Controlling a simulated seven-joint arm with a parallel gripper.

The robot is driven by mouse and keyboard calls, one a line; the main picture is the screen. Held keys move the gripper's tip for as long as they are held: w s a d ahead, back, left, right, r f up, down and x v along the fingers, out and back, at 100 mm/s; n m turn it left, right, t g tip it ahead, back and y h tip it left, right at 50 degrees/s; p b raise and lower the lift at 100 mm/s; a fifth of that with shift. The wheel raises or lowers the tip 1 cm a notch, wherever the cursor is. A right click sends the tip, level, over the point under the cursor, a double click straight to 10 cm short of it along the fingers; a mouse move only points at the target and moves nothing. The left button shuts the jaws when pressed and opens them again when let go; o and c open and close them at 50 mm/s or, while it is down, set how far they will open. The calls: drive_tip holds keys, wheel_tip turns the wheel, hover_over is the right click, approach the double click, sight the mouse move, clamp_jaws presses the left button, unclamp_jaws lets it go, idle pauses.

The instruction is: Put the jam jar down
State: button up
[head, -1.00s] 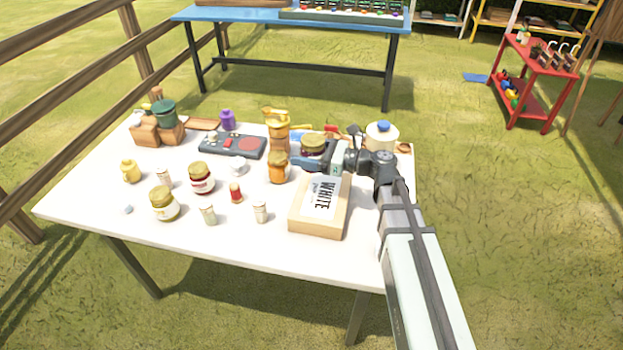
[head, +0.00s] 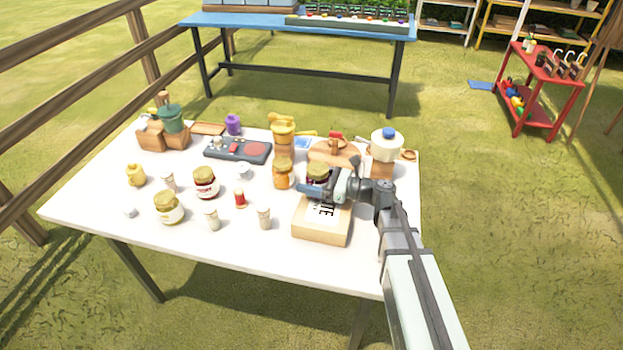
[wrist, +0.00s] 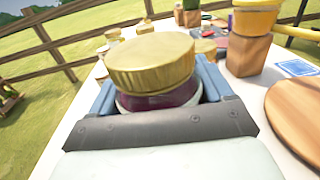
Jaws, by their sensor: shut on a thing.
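The jam jar (head: 317,173) has a gold lid and dark purple contents. It is upright in my gripper (head: 318,187), whose blue fingers are closed on both sides of it. In the wrist view the jar (wrist: 150,68) fills the middle, with my gripper (wrist: 152,98) around its body. The jar is just behind the wooden box with the white label. My gripper hides its lower part, so I cannot tell whether its base touches the white table (head: 240,255).
The wooden box (head: 320,232) is in front of the jar. An orange jar (head: 283,174) stands close on its left. Several other jars stand on the left.

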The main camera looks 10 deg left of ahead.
drive_tip(key=shift+f, duration=0.1)
drive_tip(key=o, duration=1.3)
drive_tip(key=shift+o, duration=0.2)
drive_tip(key=shift+d, duration=0.1)
drive_tip(key=d, duration=0.8)
drive_tip(key=s+d, duration=0.1)
drive_tip(key=d, duration=0.2)
drive_tip(key=shift+d, duration=0.4)
drive_tip(key=shift+c, duration=0.5)
